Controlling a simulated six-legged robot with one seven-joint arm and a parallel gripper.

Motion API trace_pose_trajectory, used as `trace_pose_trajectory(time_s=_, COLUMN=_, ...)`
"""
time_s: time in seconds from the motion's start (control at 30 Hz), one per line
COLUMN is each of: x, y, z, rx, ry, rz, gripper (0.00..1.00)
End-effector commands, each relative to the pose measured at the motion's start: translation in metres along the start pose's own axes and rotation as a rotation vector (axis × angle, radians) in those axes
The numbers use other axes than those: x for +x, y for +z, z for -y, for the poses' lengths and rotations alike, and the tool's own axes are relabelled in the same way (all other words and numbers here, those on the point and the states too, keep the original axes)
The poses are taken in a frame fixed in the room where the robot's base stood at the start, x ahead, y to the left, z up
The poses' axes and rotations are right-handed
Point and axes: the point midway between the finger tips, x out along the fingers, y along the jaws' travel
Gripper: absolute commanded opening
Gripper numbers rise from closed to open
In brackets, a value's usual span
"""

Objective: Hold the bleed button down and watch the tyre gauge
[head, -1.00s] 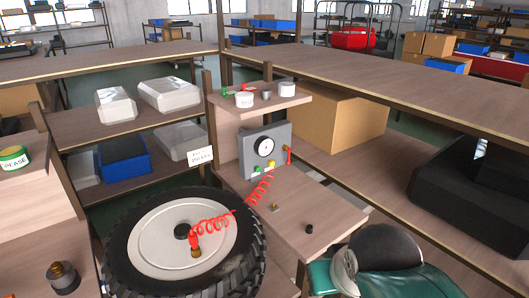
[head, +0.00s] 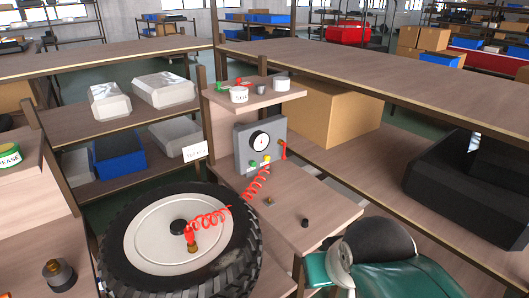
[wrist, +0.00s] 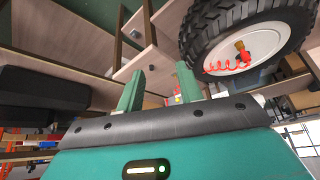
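The grey gauge box (head: 243,149) stands on the bench behind the tyre. Its round white tyre gauge (head: 260,140) faces me, but the needle is too small to read. A red coiled hose (head: 207,218) runs from the box to the valve on the tyre (head: 245,255). My gripper (wrist: 158,88) is open and empty in the wrist view, its green fingers apart. The tyre (wrist: 190,40) shows beyond them, apart from the fingers.
A small black knob (head: 305,223) and a brass fitting stand on the bench before the box. White cups (head: 239,95) sit on the shelf above it. A cardboard box (head: 335,115) is behind, and a black crate (head: 455,190) is at right. Bare bench lies around the knob.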

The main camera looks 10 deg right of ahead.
Motion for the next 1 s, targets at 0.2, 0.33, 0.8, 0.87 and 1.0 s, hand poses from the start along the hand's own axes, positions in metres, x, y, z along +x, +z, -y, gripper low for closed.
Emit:
trace_pose_trajectory(time_s=0.2, x=0.0, y=0.0, z=0.0, rx=0.0, ry=0.0, rz=0.0, gripper=0.23)
trace_pose_trajectory(time_s=0.33, x=0.0, y=0.0, z=0.0, rx=0.0, ry=0.0, rz=0.0, gripper=0.0)
trace_pose_trajectory(time_s=0.8, x=0.0, y=0.0, z=0.0, rx=0.0, ry=0.0, rz=0.0, gripper=0.0)
trace_pose_trajectory(time_s=0.87, x=0.0, y=0.0, z=0.0, rx=0.0, ry=0.0, rz=0.0, gripper=0.0)
trace_pose_trajectory(time_s=1.0, x=0.0, y=0.0, z=0.0, rx=0.0, ry=0.0, rz=0.0, gripper=0.0)
